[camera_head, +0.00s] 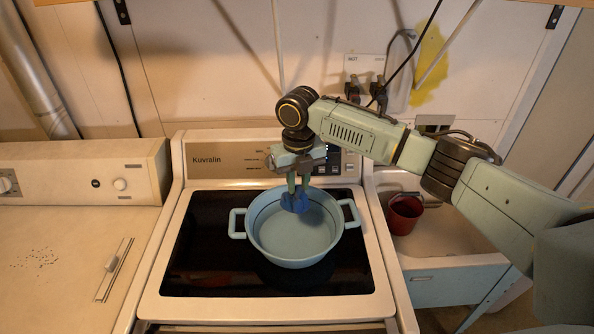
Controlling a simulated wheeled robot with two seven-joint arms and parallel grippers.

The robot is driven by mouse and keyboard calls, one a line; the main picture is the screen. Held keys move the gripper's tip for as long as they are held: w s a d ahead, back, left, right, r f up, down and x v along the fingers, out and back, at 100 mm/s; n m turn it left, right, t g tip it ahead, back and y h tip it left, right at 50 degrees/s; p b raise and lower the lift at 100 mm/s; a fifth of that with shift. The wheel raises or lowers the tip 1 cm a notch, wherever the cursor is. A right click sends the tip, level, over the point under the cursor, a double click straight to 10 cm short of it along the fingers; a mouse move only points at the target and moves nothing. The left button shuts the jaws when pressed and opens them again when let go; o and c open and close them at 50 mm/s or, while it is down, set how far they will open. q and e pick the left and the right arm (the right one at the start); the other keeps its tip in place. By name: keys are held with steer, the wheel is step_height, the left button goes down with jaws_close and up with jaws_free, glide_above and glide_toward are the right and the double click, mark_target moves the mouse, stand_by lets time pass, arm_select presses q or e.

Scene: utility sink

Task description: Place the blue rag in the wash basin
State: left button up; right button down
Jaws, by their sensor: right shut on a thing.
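The light blue wash basin (290,248) with two side handles stands on the black top of a white appliance, in the middle of the head view. My right gripper (297,190) comes in from the right and points down over the back part of the basin. It is shut on the blue rag (295,203), a small bunched dark blue bundle at its fingertips. The rag appears over the inside of the basin; I cannot tell whether it touches the basin. My left gripper is not in view.
A utility sink (455,240) stands at the right with a dark red bucket (404,214) in it, below my right arm. A white washing machine (60,255) is at the left. A wall with taps and hoses (365,80) closes off the back.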

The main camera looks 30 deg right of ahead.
mark_target(298, 200)
step_height(298, 200, down, 4)
steer(key=shift+f, duration=0.2)
step_height(298, 200, down, 2)
steer(key=shift+w+f+b, duration=0.1)
steer(key=shift+b, duration=0.6)
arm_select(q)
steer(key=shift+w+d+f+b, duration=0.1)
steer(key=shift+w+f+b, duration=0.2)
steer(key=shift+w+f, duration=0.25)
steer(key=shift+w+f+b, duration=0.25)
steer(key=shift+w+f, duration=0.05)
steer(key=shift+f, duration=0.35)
arm_select(e)
steer(key=shift+f, duration=0.5)
steer(key=c, duration=1.2)
jaws_free()
